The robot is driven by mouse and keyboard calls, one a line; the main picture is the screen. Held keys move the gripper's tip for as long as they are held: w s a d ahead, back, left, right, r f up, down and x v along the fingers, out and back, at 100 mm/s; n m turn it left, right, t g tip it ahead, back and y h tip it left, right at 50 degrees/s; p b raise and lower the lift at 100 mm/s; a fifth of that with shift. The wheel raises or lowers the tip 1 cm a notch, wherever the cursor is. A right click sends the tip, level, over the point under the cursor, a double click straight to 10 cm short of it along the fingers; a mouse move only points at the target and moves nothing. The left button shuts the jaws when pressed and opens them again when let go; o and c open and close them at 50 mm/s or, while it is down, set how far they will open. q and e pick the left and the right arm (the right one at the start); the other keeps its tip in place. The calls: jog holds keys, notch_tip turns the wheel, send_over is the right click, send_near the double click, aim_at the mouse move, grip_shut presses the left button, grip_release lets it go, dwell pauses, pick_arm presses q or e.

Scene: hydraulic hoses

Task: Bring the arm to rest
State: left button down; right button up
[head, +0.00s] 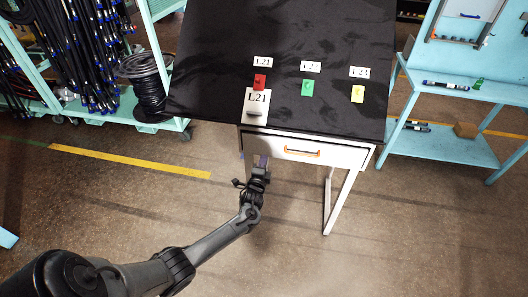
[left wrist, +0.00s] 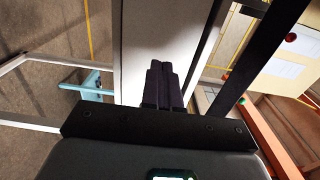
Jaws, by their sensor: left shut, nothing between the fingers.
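My left arm (head: 213,243) reaches up from the lower left in the head view. Its gripper (head: 262,160) is in front of the table, just below the left end of the drawer front. In the left wrist view, the two dark fingers (left wrist: 160,68) lie together, shut and empty, in front of a pale panel (left wrist: 150,30). I cannot tell whether the fingertips touch the table. My right gripper is in neither view.
The black table (head: 220,60) has a white drawer with an orange handle (head: 302,152). A hose rack (head: 150,130) stands left, a turquoise shelf (head: 440,147) right.

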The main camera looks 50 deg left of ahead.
pick_arm(q)
jog(key=s+d+f+h+p, duration=0.1)
jog(key=s+d+f, duration=0.25)
jog(key=s, duration=0.35)
jog(key=s+d+f+h, duration=0.1)
jog(key=s+d+f, duration=0.1)
jog(key=s+d, duration=0.35)
jog(key=s+d+g+h, duration=0.2)
jog(key=s+d+h, duration=0.25)
jog(key=d, duration=0.55)
jog(key=s+d+r+n+g+h, duration=0.5)
jog(key=s+d+r+n+g, duration=0.4)
jog(key=s+d, duration=0.55)
notch_tip(320, 180, up, 29)
jog(key=p, duration=2.8)
jog(key=shift+s+f+m+t, duration=0.2)
jog(key=shift+s+m+t, duration=0.1)
jog(key=shift+m, duration=0.1)
